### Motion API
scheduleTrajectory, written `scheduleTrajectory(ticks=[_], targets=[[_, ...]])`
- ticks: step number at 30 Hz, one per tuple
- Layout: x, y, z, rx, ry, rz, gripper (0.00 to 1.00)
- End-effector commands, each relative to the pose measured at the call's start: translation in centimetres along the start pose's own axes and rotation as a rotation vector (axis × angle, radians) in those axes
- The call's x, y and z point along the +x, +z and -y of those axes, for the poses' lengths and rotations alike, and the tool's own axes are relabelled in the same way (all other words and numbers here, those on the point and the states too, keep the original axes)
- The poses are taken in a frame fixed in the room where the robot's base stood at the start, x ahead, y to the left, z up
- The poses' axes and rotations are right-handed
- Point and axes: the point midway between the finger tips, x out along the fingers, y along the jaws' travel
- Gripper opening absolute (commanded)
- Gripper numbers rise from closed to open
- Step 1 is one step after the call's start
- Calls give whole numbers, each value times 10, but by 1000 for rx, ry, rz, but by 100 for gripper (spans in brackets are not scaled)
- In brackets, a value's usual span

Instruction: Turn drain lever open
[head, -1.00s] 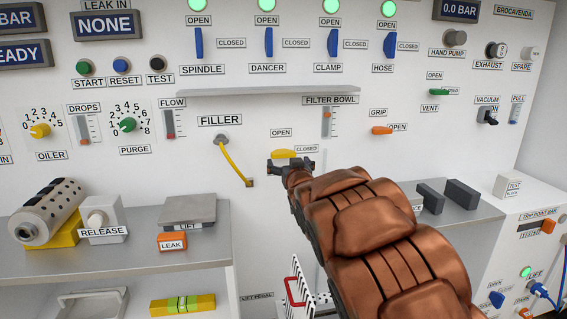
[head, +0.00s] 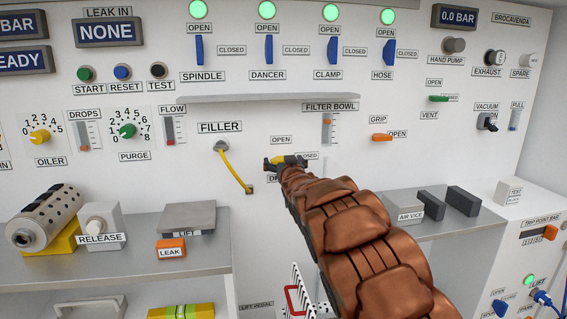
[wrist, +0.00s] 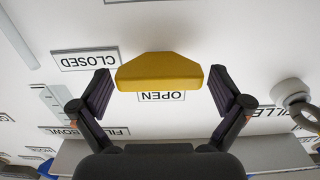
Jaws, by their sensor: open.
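The yellow drain lever (head: 291,158) is on the white panel below the filter bowl gauge. It lies about level, with the OPEN label above it and the CLOSED label to its right. My gripper (head: 285,163) is at the lever and partly covers it and the label below. In the wrist view, which is upside down, the yellow lever (wrist: 160,72) sits between the two spread dark fingers of my gripper (wrist: 160,88). A gap shows on each side of the lever, so neither finger appears to touch it.
A grey shelf (head: 260,97) juts out above the lever. The yellow filler hose (head: 234,170) hangs just left of my gripper. The orange grip lever (head: 381,137) is to the right. A lower ledge with grey blocks (head: 462,201) lies below right.

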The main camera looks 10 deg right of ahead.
Motion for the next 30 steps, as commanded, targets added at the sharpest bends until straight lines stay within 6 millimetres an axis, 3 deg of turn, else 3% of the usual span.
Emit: scheduleTrajectory(ticks=[8,23,30], targets=[[1,0,0,0,0,0,100],[1,-1,0,0,0,-1,50],[1,-1,0,-18,0,-1,48]])
